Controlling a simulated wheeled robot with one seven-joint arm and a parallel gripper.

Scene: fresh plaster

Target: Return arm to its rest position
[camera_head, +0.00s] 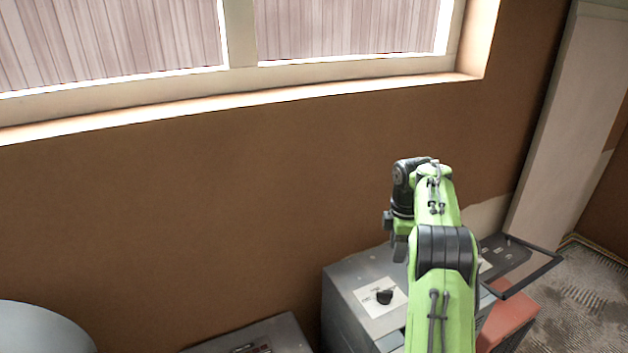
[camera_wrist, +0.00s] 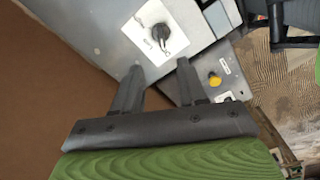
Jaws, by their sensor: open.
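My green arm rises from the bottom of the head view, bent over a grey metal cabinet. My gripper (camera_wrist: 158,80) shows in the wrist view with its two dark fingers spread apart and nothing between them. In the head view the gripper (camera_head: 400,248) hangs at the left of the arm, partly hidden by its dark wrist. The grey cabinet (camera_head: 345,279) carries a white plate with a black rotary knob (camera_head: 384,297). The knob (camera_wrist: 161,33) also shows in the wrist view, beyond the fingertips and apart from them.
A yellow button (camera_wrist: 214,80) sits on a lower grey panel. A red box (camera_head: 508,318) and a dark-framed item (camera_head: 522,265) are right of my arm. A brown wall (camera_head: 200,200) with a window stands behind. A rounded grey object (camera_head: 40,330) is at lower left.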

